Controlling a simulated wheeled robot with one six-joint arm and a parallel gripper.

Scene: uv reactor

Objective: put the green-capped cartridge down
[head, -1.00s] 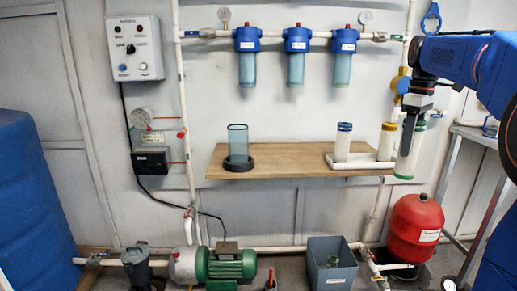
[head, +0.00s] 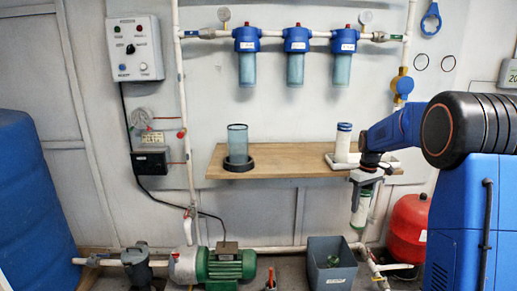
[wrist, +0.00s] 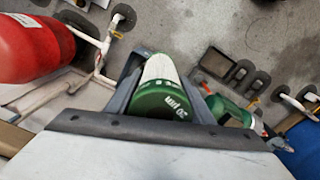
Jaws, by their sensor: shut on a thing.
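My gripper (head: 365,190) is shut on the green-capped cartridge (head: 360,212), a white tube held roughly upright in front of the shelf's right part, below shelf height. The cartridge hangs in the air, up and right of the grey bin (head: 332,268). In the wrist view its green cap (wrist: 160,105) with white lettering sits between the two dark fingers, and its white body runs down away from the camera. The white tray (head: 385,163) on the shelf is partly hidden by my arm. A blue-topped cartridge (head: 343,142) stands in that tray.
The wooden shelf (head: 290,164) has a bare middle and a clear cup in a black ring (head: 238,150) at left. A green motor (head: 228,265) and pipes stand below. A red tank (head: 408,225) is close right of the cartridge. The grey bin holds green items.

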